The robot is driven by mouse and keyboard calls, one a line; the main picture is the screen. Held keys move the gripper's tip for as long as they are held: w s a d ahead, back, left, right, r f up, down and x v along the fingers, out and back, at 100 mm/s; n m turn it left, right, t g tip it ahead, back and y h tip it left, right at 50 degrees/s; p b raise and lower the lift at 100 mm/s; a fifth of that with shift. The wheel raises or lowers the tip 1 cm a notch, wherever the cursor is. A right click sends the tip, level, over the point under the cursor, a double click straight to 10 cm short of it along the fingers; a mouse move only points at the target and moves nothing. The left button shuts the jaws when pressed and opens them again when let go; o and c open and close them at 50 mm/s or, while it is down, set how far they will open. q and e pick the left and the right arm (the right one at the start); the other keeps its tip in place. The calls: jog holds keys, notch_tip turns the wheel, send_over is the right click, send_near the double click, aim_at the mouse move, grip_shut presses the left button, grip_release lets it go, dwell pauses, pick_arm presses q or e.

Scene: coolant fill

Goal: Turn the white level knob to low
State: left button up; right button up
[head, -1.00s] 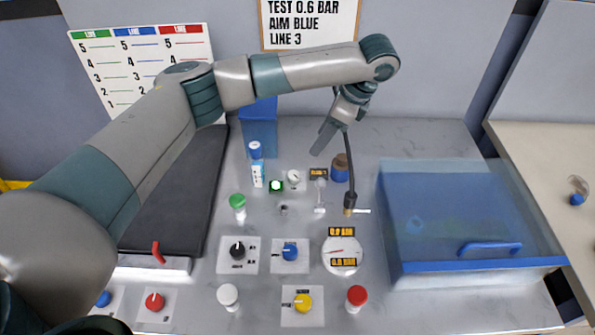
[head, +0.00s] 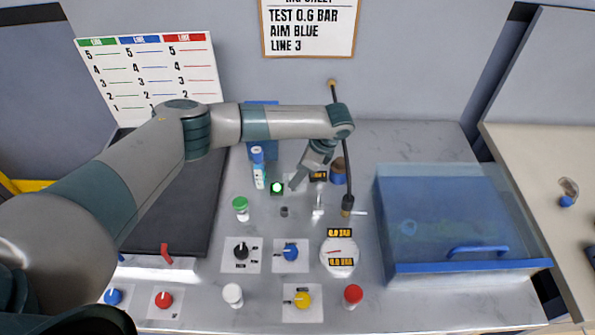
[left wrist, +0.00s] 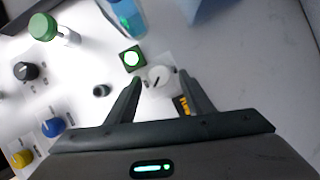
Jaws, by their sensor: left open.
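The white level knob (left wrist: 158,77) is on a pale plate in the left wrist view, with a short dark mark on its face. In the head view my left gripper mostly hides it. My left gripper (head: 297,183) points down over the panel at the knob. In the left wrist view its two fingers (left wrist: 160,84) are apart, one on each side of the knob with nothing held. I cannot tell whether they touch it or how high they are. The knob's scale labels are too small to read.
A lit green button (head: 277,188) is left of the knob, beside a blue-capped bottle (head: 258,170). A black hose with a brass end (head: 347,205) hangs to the right. Green-capped (head: 240,205), black (head: 240,250) and blue (head: 291,252) controls lie nearer. A clear blue bin (head: 450,215) stands right.

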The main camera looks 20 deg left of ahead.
pick_arm(q)
jog(key=shift+a+f, duration=0.2)
jog(key=shift+f, duration=0.4)
jog(key=shift+c, duration=0.3)
jog(key=c, duration=1)
